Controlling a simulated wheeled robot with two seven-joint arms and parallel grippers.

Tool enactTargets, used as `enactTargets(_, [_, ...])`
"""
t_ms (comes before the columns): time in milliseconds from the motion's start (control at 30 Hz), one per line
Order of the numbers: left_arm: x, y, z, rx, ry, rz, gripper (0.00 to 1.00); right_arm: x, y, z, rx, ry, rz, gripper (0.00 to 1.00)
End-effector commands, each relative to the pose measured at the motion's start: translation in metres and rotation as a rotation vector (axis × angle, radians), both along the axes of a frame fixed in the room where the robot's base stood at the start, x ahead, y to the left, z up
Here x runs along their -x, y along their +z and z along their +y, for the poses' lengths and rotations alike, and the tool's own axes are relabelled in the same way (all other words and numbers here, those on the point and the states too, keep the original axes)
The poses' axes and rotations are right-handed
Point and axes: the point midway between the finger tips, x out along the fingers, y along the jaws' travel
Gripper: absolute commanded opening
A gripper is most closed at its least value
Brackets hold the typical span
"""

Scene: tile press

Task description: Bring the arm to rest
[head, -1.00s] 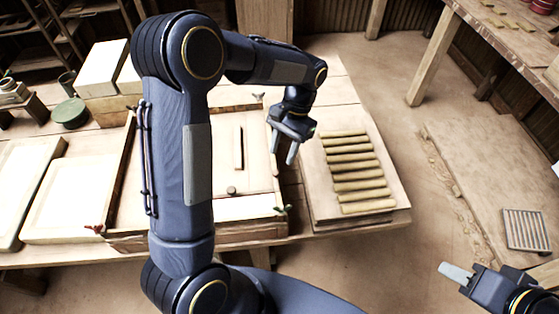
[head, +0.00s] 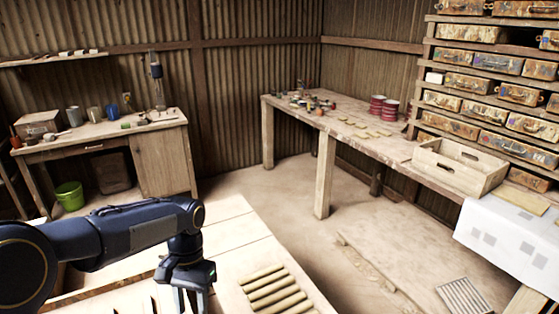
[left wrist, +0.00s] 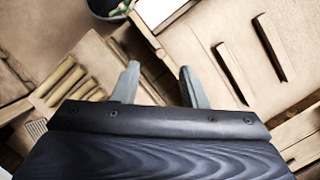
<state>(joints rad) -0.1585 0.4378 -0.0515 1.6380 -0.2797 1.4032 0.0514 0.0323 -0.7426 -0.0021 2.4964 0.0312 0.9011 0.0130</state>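My left arm comes in at the lower left of the head view, bent over the near table. My left gripper (head: 190,299) points down, with its fingers apart and cut off by the lower edge. In the left wrist view my left gripper (left wrist: 158,84) shows two grey fingers spread with nothing between them. My right gripper is in no current view.
Clay-coloured rolls (head: 273,289) lie on a board right of my left gripper; they also show in the left wrist view (left wrist: 62,82). A slotted board (left wrist: 205,50) is beyond the fingers. A long bench (head: 345,125) and a wooden crate (head: 462,170) stand farther back.

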Motion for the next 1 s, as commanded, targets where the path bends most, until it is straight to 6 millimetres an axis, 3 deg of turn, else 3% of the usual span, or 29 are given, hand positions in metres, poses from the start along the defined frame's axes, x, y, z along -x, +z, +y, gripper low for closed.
enactTargets(33, [0.014,0.015,0.007,0.035,0.033,-0.051,0.39,0.000,0.000,0.000,0.000,0.000,0.000,0.36])
enactTargets(200, [0.066,0.044,0.017,0.153,0.135,-0.228,0.39,0.000,0.000,0.000,0.000,0.000,0.000,0.36])
enactTargets(367, [0.115,0.057,0.017,0.246,0.234,-0.402,0.39,0.000,0.000,0.000,0.000,0.000,0.000,0.36])
enactTargets(500, [0.151,0.056,0.011,0.307,0.311,-0.545,0.39,0.000,0.000,0.000,0.000,0.000,0.000,0.36])
enactTargets(700, [0.177,0.047,0.002,0.354,0.384,-0.677,0.39,0.000,0.000,0.000,0.000,0.000,0.000,0.36])
enactTargets(1000, [0.182,0.044,-0.001,0.364,0.402,-0.709,0.39,0.000,0.000,0.000,0.000,0.000,0.000,0.36])
